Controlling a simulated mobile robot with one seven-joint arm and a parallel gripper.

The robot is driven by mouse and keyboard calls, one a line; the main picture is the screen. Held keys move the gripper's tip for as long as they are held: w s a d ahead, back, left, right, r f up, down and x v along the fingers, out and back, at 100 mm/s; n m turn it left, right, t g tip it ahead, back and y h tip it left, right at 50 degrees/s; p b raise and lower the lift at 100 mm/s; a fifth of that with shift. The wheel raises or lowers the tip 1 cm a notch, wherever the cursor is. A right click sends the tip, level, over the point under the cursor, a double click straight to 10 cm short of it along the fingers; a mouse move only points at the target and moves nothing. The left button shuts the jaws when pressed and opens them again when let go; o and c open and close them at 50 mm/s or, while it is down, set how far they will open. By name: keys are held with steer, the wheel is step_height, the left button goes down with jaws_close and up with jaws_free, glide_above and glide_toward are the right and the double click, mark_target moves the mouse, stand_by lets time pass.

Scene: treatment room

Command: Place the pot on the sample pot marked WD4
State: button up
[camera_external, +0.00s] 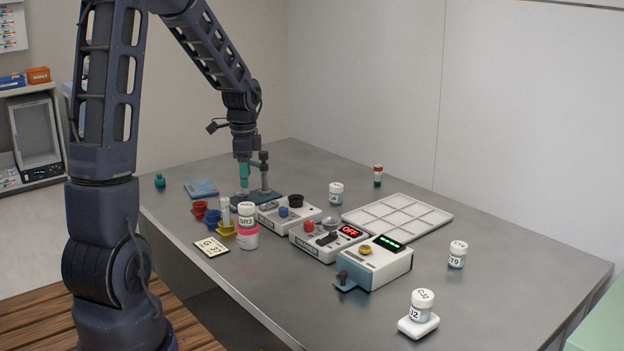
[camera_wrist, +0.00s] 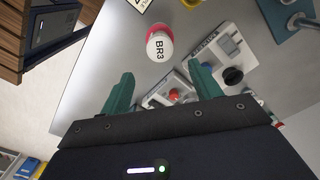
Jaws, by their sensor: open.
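My gripper (camera_external: 244,178) hangs over the back left of the table, close to a dark upright stand. In the wrist view its teal fingers (camera_wrist: 162,86) are apart with no pot between them. A white pot marked BR3 (camera_external: 246,211) stands above a pink-and-white pot (camera_external: 248,239) at the table's left; the BR3 pot also shows in the wrist view (camera_wrist: 159,46), beyond the fingers. Another white pot (camera_external: 336,188) stands behind the devices, its label too small to read. A pot that seems marked CT9 (camera_external: 457,260) stands at the right. I cannot read WD4 on any pot.
A white-capped pot (camera_external: 421,296) stands on a white pad (camera_external: 418,327) at the front right. Several switch boxes, including one reading OFF (camera_external: 329,243), fill the middle. A compartment tray (camera_external: 436,209) lies behind them. A card (camera_external: 212,246) lies near the left edge. The right front is mostly clear.

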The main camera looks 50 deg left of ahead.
steer(key=s+d+r+n+t, duration=0.2)
steer(key=s+d+r+n, duration=0.1)
steer(key=s+d+r, duration=0.6)
steer(key=s+d+r+n+t, duration=0.15)
steer(key=s+d+r, duration=0.25)
steer(key=d+r, duration=0.55)
steer(key=s+d+n+t, duration=0.1)
steer(key=s+d+n, duration=0.1)
steer(key=s+d, duration=0.4)
steer(key=shift+s+d+f+n, duration=0.2)
steer(key=shift+s+n, duration=0.15)
steer(key=shift+s, duration=0.9)
